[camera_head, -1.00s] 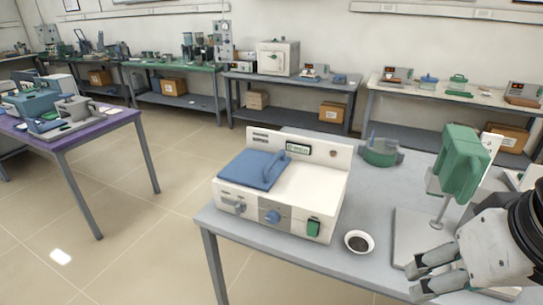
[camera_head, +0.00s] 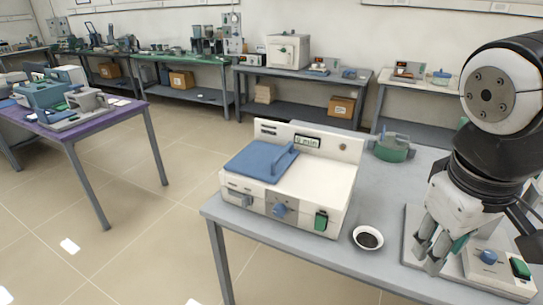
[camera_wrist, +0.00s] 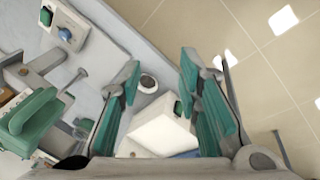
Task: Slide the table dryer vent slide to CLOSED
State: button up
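The table dryer (camera_head: 330,182) is a white box with a blue lid (camera_head: 262,160) on the left of its top. Its front has a small grey sliding handle (camera_head: 240,199) at the left, a blue knob (camera_head: 279,209) and a green switch (camera_head: 321,220). I cannot read any OPEN or CLOSED mark, so the slide's setting is unclear. My gripper (camera_head: 430,252) points down, right of the dryer and apart from it. In the wrist view my gripper (camera_wrist: 160,75) is open and empty, with the dryer's white body (camera_wrist: 160,128) showing beyond the fingers.
A white bowl with dark contents (camera_head: 367,239) stands between the dryer and my gripper. A device with a blue knob (camera_head: 488,257) sits under my arm at the right. A green round vessel (camera_head: 392,149) stands behind. The grey table's (camera_head: 290,255) front edge is clear.

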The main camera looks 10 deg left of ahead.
jog(key=w+a+f+n+h+b, duration=0.1)
jog(key=w+a+f+n+h, duration=0.1)
jog(key=w+f+n, duration=0.3)
jog(key=w+a+f+n+h+b, duration=0.1)
jog(key=w+a+n+h, duration=0.15)
jog(key=w, duration=0.55)
jog(key=n+t+b, duration=0.6)
jog(key=n+t, duration=0.9)
jog(key=n, duration=0.5)
send_near(243, 200)
jog(key=x, duration=0.9)
jog(key=shift+w, duration=0.15)
jog(key=shift+f, duration=0.1)
grip_shut()
